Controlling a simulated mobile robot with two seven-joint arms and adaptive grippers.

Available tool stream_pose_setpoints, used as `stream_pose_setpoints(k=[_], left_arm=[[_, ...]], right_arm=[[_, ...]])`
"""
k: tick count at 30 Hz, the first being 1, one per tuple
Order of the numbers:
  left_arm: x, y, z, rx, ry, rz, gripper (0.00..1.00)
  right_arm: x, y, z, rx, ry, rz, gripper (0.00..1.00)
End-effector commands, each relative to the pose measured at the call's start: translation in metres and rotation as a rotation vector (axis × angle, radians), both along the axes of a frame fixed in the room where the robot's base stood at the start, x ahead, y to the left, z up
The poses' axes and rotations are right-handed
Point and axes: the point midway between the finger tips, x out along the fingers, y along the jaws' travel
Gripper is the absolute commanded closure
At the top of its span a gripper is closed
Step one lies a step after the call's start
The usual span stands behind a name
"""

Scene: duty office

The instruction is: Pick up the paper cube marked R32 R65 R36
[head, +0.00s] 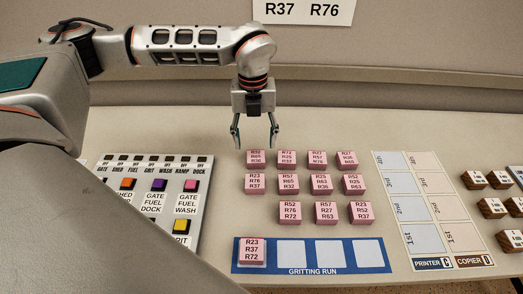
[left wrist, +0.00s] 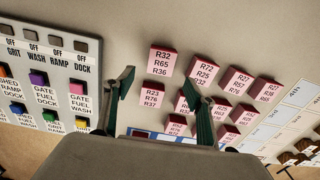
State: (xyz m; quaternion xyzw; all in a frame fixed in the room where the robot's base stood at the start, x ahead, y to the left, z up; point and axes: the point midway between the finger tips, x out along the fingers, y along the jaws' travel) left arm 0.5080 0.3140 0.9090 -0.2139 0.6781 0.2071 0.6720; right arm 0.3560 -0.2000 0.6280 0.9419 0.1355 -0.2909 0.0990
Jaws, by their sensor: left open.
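The pink paper cube marked R32 R65 R36 (head: 257,158) stands at the far left corner of a group of pink cubes on the desk. It shows clearly in the left wrist view (left wrist: 161,61), with its label readable, just beyond the fingertips. My left gripper (head: 255,139) points down with its fingers open, above and slightly behind this cube. My right gripper is in neither view.
Several other pink cubes (head: 289,181) stand close by to the right and in front. A blue GRITTING RUN strip (head: 310,270) holds a cube marked R23 R37 R72 (head: 252,250). A button panel (head: 150,165) lies left. A printer/copier card (head: 430,210) and brown blocks (head: 493,208) lie right.

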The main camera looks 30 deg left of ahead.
Motion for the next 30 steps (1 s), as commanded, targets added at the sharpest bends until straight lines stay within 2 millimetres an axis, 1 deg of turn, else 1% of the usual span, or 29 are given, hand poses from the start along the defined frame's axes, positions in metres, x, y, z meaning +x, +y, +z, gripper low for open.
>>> stream_pose_setpoints(k=[2, 11, 14, 18, 21, 24, 30], left_arm=[[0.001, 0.005, -0.001, 0.012, -0.003, 0.011, 0.44], [0.002, 0.005, -0.03, 0.013, -0.002, 0.012, 0.44], [0.004, 0.005, -0.042, 0.013, -0.002, 0.011, 0.44], [0.007, 0.005, -0.063, 0.012, -0.001, 0.011, 0.44], [0.007, 0.004, -0.072, 0.011, -0.003, 0.01, 0.44], [0.007, 0.004, -0.076, 0.011, -0.003, 0.01, 0.44], [0.007, 0.004, -0.076, 0.011, -0.005, 0.01, 0.44]], right_arm=[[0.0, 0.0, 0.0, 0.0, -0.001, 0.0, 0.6], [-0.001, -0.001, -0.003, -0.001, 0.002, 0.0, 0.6], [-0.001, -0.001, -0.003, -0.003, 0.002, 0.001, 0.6], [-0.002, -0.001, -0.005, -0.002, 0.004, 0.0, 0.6], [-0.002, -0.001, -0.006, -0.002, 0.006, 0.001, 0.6], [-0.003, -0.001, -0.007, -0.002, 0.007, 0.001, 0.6], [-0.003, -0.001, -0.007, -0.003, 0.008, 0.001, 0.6]])
